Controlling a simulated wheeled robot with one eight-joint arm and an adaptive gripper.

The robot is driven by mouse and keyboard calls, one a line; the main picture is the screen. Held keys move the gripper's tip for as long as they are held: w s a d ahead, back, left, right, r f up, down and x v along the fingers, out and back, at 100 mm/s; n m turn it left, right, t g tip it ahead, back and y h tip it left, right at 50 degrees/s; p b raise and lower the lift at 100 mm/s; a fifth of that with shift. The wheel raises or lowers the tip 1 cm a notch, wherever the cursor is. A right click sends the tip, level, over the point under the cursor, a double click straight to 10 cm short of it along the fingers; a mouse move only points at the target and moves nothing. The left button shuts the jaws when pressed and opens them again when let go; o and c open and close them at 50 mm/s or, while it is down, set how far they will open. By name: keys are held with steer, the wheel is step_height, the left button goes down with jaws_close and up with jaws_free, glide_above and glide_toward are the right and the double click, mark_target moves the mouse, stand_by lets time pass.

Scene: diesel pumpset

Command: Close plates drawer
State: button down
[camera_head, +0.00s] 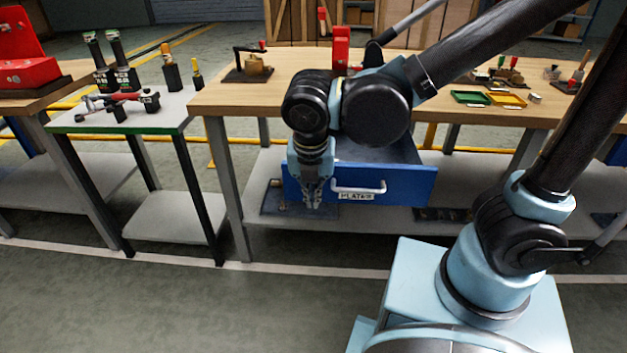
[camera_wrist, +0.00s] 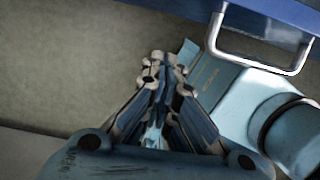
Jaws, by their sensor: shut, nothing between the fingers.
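The blue plates drawer (camera_head: 408,186) is pulled out from under the wooden workbench, with its open inside showing behind the front. Its front carries a white handle (camera_head: 358,188) and a label reading PLATES. My gripper (camera_head: 312,203) points down at the left part of the drawer front, in front of it and left of the handle. Its fingers are closed together with nothing in them. In the wrist view the gripper (camera_wrist: 160,75) is left of the handle (camera_wrist: 258,60), below the drawer's blue edge (camera_wrist: 275,14). I cannot tell whether it touches the drawer.
The wooden workbench (camera_head: 222,98) has a clamp tool (camera_head: 250,65), a green tray (camera_head: 470,98) and a yellow tray (camera_head: 507,99) on top. A lower shelf (camera_head: 400,219) runs beneath the drawer. A green-edged table (camera_head: 150,120) stands left. The floor in front is clear.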

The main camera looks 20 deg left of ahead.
steer(key=shift+w+a+f, duration=0.25)
steer(key=shift+w+f, duration=0.1)
steer(key=shift+w, duration=0.35)
steer(key=shift+w+a+f, duration=0.2)
steer(key=shift+w+f, duration=0.1)
steer(key=shift+w, duration=0.45)
steer(key=shift+w+a+f, duration=0.25)
steer(key=shift+w+f, duration=0.1)
steer(key=shift+w, duration=0.35)
